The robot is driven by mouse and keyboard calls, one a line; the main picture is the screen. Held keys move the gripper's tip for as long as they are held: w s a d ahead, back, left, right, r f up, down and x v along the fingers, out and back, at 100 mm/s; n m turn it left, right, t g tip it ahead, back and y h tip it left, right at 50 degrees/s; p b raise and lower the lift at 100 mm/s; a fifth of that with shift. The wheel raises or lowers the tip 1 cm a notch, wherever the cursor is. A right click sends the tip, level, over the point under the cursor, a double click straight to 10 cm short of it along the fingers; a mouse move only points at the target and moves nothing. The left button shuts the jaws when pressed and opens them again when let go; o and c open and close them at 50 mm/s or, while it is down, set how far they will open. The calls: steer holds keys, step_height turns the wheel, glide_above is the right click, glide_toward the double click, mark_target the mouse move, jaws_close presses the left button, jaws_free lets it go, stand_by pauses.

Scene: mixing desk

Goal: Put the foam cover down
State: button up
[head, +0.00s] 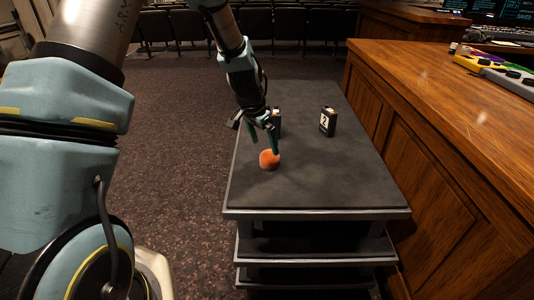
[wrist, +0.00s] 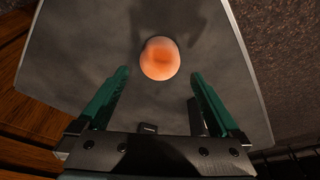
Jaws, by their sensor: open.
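The orange foam cover (head: 269,159) rests on the dark top of the cart (head: 330,190), towards its left side. It also shows in the wrist view (wrist: 160,58), just beyond the fingertips and roughly centred between them. My gripper (head: 264,145) is open and empty, with its teal fingers pointing down beside the cover. In the wrist view the fingers (wrist: 158,72) stand wide apart, and neither visibly touches the cover.
A black box marked 2 (head: 327,121) stands upright on the cart's far right. Another dark box (head: 276,120) is partly hidden behind my gripper. A wooden desk (head: 440,125) borders the cart on the right. The cart's front top is clear.

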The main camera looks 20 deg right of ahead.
steer(key=shift+v, duration=2.35)
steer(key=a+r+n+y, duration=0.1)
steer(key=a+r+n, duration=0.15)
steer(key=a, duration=0.55)
steer(key=a+r+n, duration=0.2)
steer(key=a+n, duration=0.1)
steer(key=a, duration=0.5)
steer(key=s+a+r+n+y, duration=0.1)
steer(key=s+a+n, duration=0.2)
steer(key=s+a, duration=0.2)
steer(key=s+a+r+n, duration=0.1)
steer(key=s+a+n, duration=0.3)
steer(key=a, duration=0.8)
steer(key=shift+s+a+t+y, duration=0.25)
steer(key=shift+s+t+y, duration=0.05)
steer(key=shift+s+y, duration=0.15)
steer(key=shift+r, duration=0.15)
step_height(320, 180, up, 12)
steer(key=p, duration=1.1)
steer(key=shift+p, duration=0.4)
steer(key=shift+c, duration=0.3)
